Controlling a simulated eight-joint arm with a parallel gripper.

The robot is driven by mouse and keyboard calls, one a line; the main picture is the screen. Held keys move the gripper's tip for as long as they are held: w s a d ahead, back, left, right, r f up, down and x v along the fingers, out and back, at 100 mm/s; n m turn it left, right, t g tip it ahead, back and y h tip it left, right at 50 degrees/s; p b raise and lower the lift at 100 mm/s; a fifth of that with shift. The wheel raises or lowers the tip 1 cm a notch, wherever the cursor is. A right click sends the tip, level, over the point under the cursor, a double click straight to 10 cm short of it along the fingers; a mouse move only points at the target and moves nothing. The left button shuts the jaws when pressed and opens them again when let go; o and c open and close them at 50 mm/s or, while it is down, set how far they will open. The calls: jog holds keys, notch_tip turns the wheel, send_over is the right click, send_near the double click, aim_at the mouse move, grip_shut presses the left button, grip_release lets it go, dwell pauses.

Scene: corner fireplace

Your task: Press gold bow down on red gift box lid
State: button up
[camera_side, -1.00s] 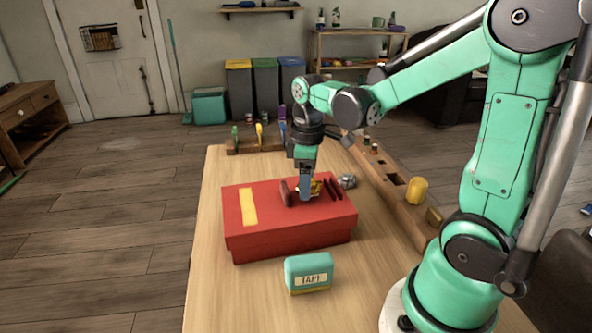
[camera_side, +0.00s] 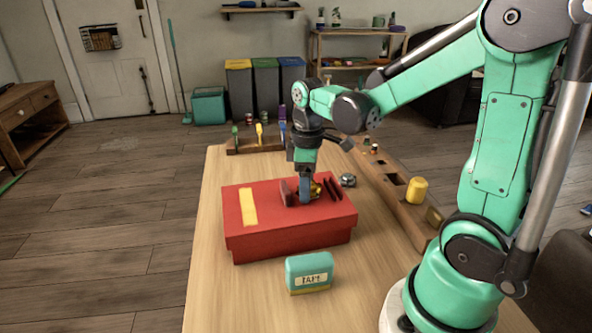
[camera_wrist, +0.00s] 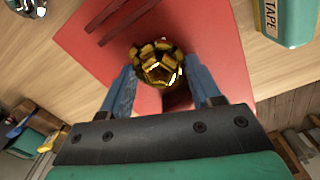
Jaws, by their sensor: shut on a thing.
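The red gift box (camera_side: 290,236) sits on the wooden table with its lid on top. It also fills much of the wrist view (camera_wrist: 100,47). My gripper (camera_side: 305,200) is low over the lid, fingers pointing down. In the wrist view my gripper (camera_wrist: 163,85) has its two blue fingers on either side of the shiny gold bow (camera_wrist: 158,62), shut on it. The bow (camera_side: 316,189) is partly hidden by the fingers in the side view. It is at the lid's surface or very close; I cannot tell whether it touches.
A teal tape box (camera_side: 309,272) stands in front of the gift box. A small silver object (camera_side: 348,180) lies behind it. A wooden rack with a yellow cylinder (camera_side: 417,190) runs along the right edge. A tool holder (camera_side: 258,145) is at the back. The table's front left is clear.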

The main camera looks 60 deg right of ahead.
jog(key=shift+f, duration=0.1)
dwell(0.3)
jog(key=o, duration=1)
notch_tip(320, 180, up, 5)
jog(key=shift+r, duration=0.1)
jog(key=shift+a+r, duration=0.15)
jog(key=a+m+t, duration=0.1)
jog(key=a+t, duration=0.1)
jog(key=a+m+t, duration=0.2)
jog(key=a, duration=0.1)
jog(key=s+a+m+t, duration=0.1)
jog(key=a+t, duration=0.1)
jog(key=a, duration=0.1)
jog(key=shift+s+r+m, duration=0.1)
jog(key=shift+m, duration=0.2)
jog(key=shift+a+m+t, duration=0.3)
jog(key=shift+a+t, duration=0.1)
jog(key=shift+t, duration=0.1)
